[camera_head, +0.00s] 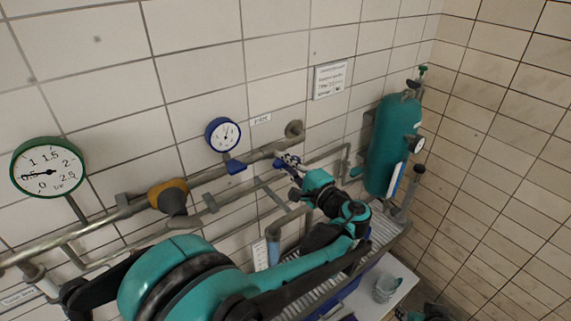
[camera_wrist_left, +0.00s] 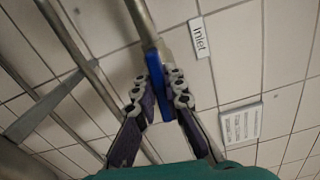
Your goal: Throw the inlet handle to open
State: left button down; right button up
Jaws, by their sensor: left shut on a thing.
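In the left wrist view, the blue inlet handle (camera_wrist_left: 155,82) sits between the fingers of my left gripper (camera_wrist_left: 158,88). The fingers are shut on it from both sides. The handle runs roughly in line with the grey pipe (camera_wrist_left: 139,18) above it in that view. The white "Inlet" label (camera_wrist_left: 200,38) is on the tiles just right of the handle. In the head view my left gripper (camera_head: 283,163) is at the wall pipe, below and right of the small label (camera_head: 261,119). There the handle is mostly hidden by the fingers.
A blue-rimmed gauge (camera_head: 223,134) and a green-rimmed gauge (camera_head: 47,168) stand left of my gripper. A yellow-brown fitting (camera_head: 168,193) is on the pipe. A teal cylinder (camera_head: 394,146) stands to the right, with a grey bucket (camera_head: 387,288) below.

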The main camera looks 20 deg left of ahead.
pick_arm(q)
jog(key=shift+f+n, duration=0.1)
jog(key=shift+n, duration=0.8)
jog(key=c, duration=1.6)
grip_release()
jog(key=shift+s, duration=0.1)
jog(key=v, duration=1.2)
